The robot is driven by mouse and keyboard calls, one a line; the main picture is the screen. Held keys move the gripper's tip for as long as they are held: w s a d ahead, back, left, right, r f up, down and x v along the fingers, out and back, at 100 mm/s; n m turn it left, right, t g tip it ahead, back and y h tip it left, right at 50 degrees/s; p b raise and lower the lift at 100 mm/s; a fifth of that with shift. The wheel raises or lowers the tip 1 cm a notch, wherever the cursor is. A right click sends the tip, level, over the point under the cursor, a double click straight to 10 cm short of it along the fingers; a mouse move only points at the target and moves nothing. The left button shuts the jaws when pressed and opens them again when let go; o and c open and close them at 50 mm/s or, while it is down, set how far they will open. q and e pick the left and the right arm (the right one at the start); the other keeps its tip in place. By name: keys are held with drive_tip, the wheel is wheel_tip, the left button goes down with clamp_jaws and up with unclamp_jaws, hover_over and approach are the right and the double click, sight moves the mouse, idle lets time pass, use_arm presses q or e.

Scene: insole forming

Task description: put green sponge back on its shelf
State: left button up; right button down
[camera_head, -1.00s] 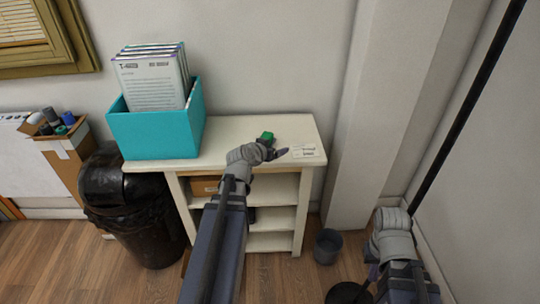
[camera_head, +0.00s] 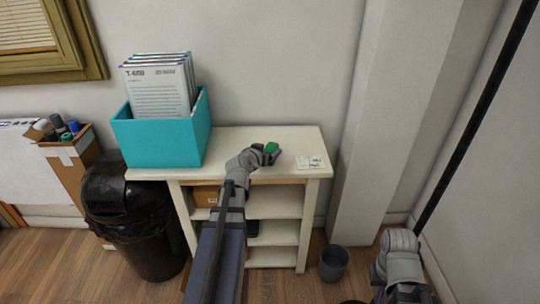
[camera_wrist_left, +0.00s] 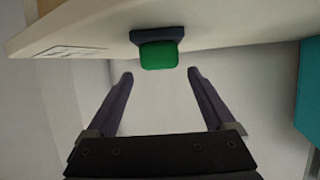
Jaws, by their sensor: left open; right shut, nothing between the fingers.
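The green sponge (camera_head: 271,148) sits on top of the white shelf unit (camera_head: 232,140), right of its middle. In the left wrist view the green sponge (camera_wrist_left: 159,56) shows a dark block (camera_wrist_left: 157,34) against it, on the pale top. My left gripper (camera_head: 270,157) is at the sponge; in the left wrist view it (camera_wrist_left: 160,76) is open, its two fingers apart with the sponge just beyond the tips, between their lines. Nothing is held. My right gripper (camera_head: 377,278) is low at the right, shut and empty, partly hidden by its own wrist.
A teal box (camera_head: 160,140) of papers stands on the left of the top. A white card (camera_head: 311,162) lies at the right. Below are open shelves with a brown box (camera_head: 205,196). A black bin (camera_head: 130,215) and a grey bucket (camera_head: 333,262) stand on the floor.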

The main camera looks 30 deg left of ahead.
sight(270, 148)
use_arm(q)
drive_tip(key=b+x, duration=0.1)
drive_tip(key=x, duration=0.3)
drive_tip(key=shift+a+f, duration=0.1)
drive_tip(key=shift+f, duration=0.1)
clamp_jaws()
idle(0.4)
drive_tip(key=shift+r, duration=0.15)
wheel_tip(270, 148, up, 10)
drive_tip(key=p, duration=0.9)
drive_tip(key=shift+p, duration=0.35)
